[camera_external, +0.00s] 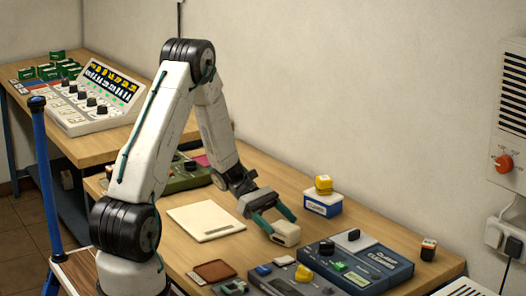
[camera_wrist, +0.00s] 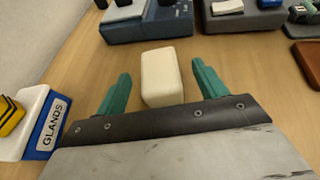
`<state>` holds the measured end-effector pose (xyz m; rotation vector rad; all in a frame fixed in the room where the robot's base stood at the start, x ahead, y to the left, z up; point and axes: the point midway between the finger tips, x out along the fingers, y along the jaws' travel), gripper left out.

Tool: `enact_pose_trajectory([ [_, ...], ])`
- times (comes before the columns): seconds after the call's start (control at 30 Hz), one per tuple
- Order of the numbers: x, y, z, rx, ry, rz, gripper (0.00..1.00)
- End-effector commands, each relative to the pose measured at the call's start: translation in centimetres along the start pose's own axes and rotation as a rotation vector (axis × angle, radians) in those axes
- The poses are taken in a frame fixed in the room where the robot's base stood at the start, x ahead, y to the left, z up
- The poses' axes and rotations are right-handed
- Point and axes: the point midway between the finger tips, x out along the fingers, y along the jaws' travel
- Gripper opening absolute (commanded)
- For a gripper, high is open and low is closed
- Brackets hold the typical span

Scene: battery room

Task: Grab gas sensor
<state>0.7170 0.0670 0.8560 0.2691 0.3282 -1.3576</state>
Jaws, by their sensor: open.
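My gripper (camera_external: 281,224) is open, low over the table in the external view. Its two green fingers stand on either side of a small cream block with rounded edges (camera_external: 286,236), probably the gas sensor, though no label shows. In the wrist view the cream block (camera_wrist: 162,76) lies between the open fingers of my gripper (camera_wrist: 161,70), with a gap visible on both sides. The block's far end reaches past the fingertips, and its near end is close to the dark palm bar.
A blue-and-white box marked GLANDS (camera_wrist: 45,125) with a yellow item on it stands left of my gripper in the wrist view. A blue case (camera_external: 365,265), a grey case (camera_external: 290,280) and a cream board (camera_external: 206,222) lie around the block. Bare tabletop surrounds it.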

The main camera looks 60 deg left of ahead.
Motion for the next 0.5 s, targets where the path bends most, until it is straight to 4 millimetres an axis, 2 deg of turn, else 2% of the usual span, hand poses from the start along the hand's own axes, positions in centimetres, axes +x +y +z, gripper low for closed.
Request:
enact_pose_trajectory([
  [0.23,3.7,0.1,0.0,0.0,0.0,-0.003,0.71],
  [0.47,4.0,0.1,0.0,0.001,0.001,-0.002,0.71],
  [0.5,4.0,0.1,0.0,0.001,0.001,-0.002,0.63],
])
